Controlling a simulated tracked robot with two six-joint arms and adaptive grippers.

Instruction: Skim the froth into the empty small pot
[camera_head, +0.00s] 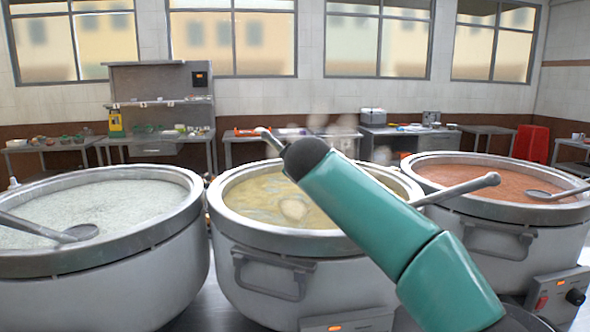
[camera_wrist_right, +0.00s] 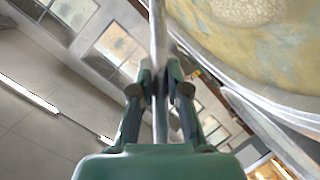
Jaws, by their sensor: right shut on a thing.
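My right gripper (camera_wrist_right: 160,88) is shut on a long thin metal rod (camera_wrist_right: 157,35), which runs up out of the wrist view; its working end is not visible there. The middle pot (camera_head: 262,240) holds yellowish broth with a pale froth patch (camera_head: 293,208). The froth shows in the wrist view too (camera_wrist_right: 245,8). I cannot make out an empty small pot. My left gripper is out of view.
A pot of white congee (camera_head: 105,206) with a ladle (camera_head: 80,232) stands left; a pot of reddish food (camera_head: 490,174) with a ladle (camera_head: 545,195) stands right. A grey handle (camera_head: 465,188) crosses the middle pot's right rim, partly hidden by my arm. Side tables stand behind.

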